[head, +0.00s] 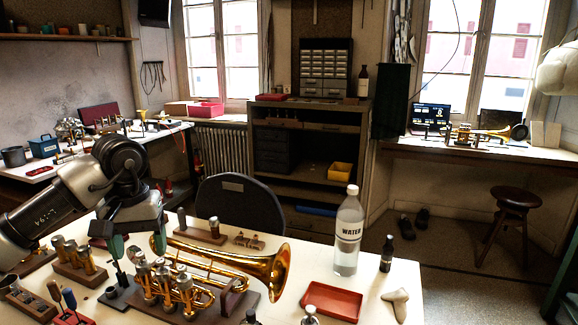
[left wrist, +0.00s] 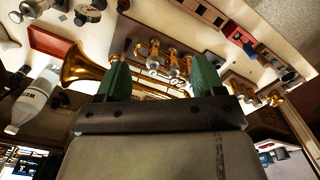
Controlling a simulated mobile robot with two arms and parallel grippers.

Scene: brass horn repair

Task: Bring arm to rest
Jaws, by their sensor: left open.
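My left arm comes in from the left in the head view. Its gripper (head: 138,258) points down over the table, at the valve end of a brass trumpet (head: 272,268). In the left wrist view the two green fingers of the gripper (left wrist: 160,72) stand apart with nothing gripped between them. The trumpet (left wrist: 88,66) lies beyond the fingers there, its valves showing in the gap. Whether the fingers touch the trumpet I cannot tell. My right gripper is in neither view.
The white table (head: 408,275) also bears a water bottle (head: 348,232), a dark small bottle (head: 387,253), a red tray (head: 332,301) and a valve block (head: 78,262). A dark chair (head: 240,200) stands behind it. A stool (head: 512,212) stands right on open floor.

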